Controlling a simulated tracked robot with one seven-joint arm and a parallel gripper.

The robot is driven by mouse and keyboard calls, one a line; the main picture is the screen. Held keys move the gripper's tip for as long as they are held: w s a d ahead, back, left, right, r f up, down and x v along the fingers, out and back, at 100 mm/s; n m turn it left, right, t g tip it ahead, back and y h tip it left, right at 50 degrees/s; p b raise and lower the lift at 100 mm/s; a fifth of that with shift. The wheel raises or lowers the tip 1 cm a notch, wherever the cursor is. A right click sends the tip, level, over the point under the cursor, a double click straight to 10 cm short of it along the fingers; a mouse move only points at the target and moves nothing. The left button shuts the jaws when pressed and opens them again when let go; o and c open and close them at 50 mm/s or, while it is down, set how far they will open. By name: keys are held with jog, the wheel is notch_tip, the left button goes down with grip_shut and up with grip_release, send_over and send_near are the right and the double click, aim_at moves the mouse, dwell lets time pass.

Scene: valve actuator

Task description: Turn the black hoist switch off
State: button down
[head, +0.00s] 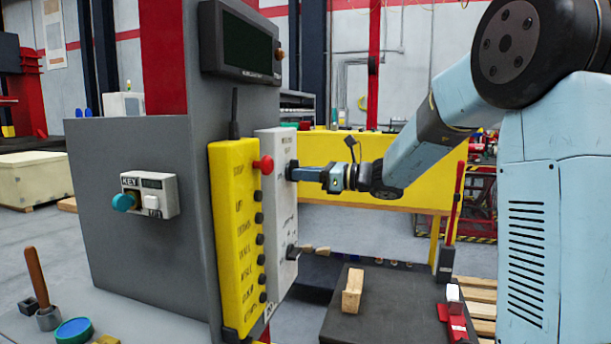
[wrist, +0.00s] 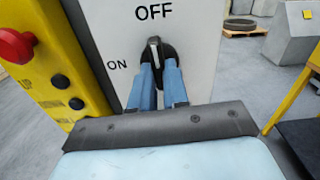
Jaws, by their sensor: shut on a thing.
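The black hoist switch (wrist: 154,47) is a rotary knob on the white panel (wrist: 203,22), with "OFF" printed above it and "ON" to its left. Its raised handle looks close to upright, with its top towards "OFF". My gripper (wrist: 159,70) has its two blue fingers on either side of the handle, shut on it. In the head view my gripper (head: 297,173) reaches in from the right to the upper part of the white panel (head: 284,215). It hides most of the switch there.
A yellow button box (head: 233,235) with a red button (head: 263,165) stands just left of the white panel. Another black knob (head: 292,252) is lower on the panel. A wooden block (head: 352,290) lies on a dark surface to the right.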

jog(key=shift+f, duration=0.1)
jog(key=c, duration=1.1)
grip_release()
jog(key=shift+d, duration=0.1)
jog(key=v, duration=1.3)
jog(key=shift+s+d, duration=0.1)
jog(key=shift+d, duration=0.2)
jog(key=s+a+f+n+g+h, duration=0.25)
jog(key=s+n+h, duration=0.2)
jog(key=s, duration=0.35)
jog(key=s+a+f+n+g+h, duration=0.1)
jog(key=s+f+n+g+h, duration=0.15)
jog(key=s+n, duration=0.45)
jog(key=s+d+f+n+t+h, duration=0.1)
jog(key=s+d+n+h, duration=0.2)
jog(key=s, duration=0.1)
jog(key=s+d+f+n+t+h, duration=0.1)
jog(key=s+d+n+t+h, duration=0.1)
jog(key=s+d+n+h, duration=0.1)
jog(key=s+d+f+n+t+h, duration=0.1)
jog(key=s+d+f+n+h, duration=0.1)
jog(key=s, duration=0.5)
jog(key=shift+s+d+n+h, duration=0.15)
jog(key=shift+d+n+h, duration=0.35)
jog(key=shift+d, duration=0.25)
jog(key=shift+s+d+n+h, duration=0.1)
jog(key=shift+d+n+h, duration=0.35)
jog(key=shift+d, duration=0.3)
